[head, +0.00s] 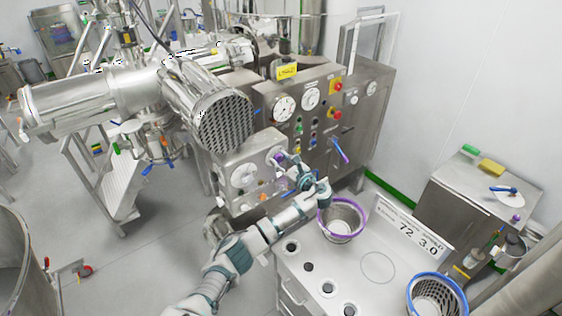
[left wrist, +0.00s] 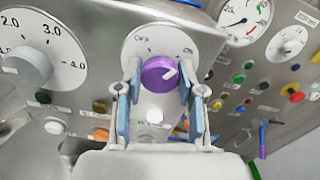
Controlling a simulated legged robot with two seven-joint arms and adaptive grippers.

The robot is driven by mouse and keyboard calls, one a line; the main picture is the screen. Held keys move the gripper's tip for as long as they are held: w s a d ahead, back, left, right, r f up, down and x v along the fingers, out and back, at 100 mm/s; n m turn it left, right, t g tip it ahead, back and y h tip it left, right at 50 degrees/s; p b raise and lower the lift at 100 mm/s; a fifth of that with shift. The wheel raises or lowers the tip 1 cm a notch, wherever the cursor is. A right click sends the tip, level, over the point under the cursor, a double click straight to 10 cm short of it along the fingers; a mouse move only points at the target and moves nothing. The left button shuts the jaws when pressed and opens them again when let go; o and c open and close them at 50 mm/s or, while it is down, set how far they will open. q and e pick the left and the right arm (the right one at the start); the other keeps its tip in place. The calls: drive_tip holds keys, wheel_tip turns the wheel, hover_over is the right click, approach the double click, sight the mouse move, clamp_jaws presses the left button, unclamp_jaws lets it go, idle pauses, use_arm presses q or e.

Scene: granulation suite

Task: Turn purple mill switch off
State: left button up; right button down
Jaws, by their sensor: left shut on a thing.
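The purple mill switch (left wrist: 160,74) is a round knob with a white pointer mark, on a pale round plate of a steel control panel. The mark points toward the upper right in the left wrist view. The knob (head: 278,159) also shows in the head view, just beyond my fingers. My left gripper (left wrist: 159,82) is shut on the switch, with one blue-padded finger on each side of it. In the head view my left gripper (head: 291,173) reaches up to the panel. My right gripper is not in view.
A numbered dial (left wrist: 38,52) is left of the switch, with small coloured buttons below. A larger panel with gauges (head: 285,107) and red stops stands behind. A perforated steel drum (head: 224,122) hangs close by at upper left. A purple-rimmed basket (head: 342,229) sits on the counter below my arm.

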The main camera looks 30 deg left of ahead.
use_arm(q)
drive_tip(key=n+b, duration=0.1)
drive_tip(key=n, duration=0.2)
drive_tip(key=shift+n, duration=0.4)
drive_tip(key=n+b, duration=0.2)
drive_tip(key=n, duration=0.1)
drive_tip(key=shift+f+n, duration=0.2)
drive_tip(key=shift+n, duration=0.1)
drive_tip(key=n+b, duration=0.5)
drive_tip(key=shift+f, duration=0.1)
drive_tip(key=shift+n+b, duration=0.9)
drive_tip(key=shift+n, duration=0.6)
drive_tip(key=shift+b, duration=0.3)
drive_tip(key=o, duration=1.1)
drive_tip(key=shift+o, duration=0.2)
drive_tip(key=shift+a, duration=0.1)
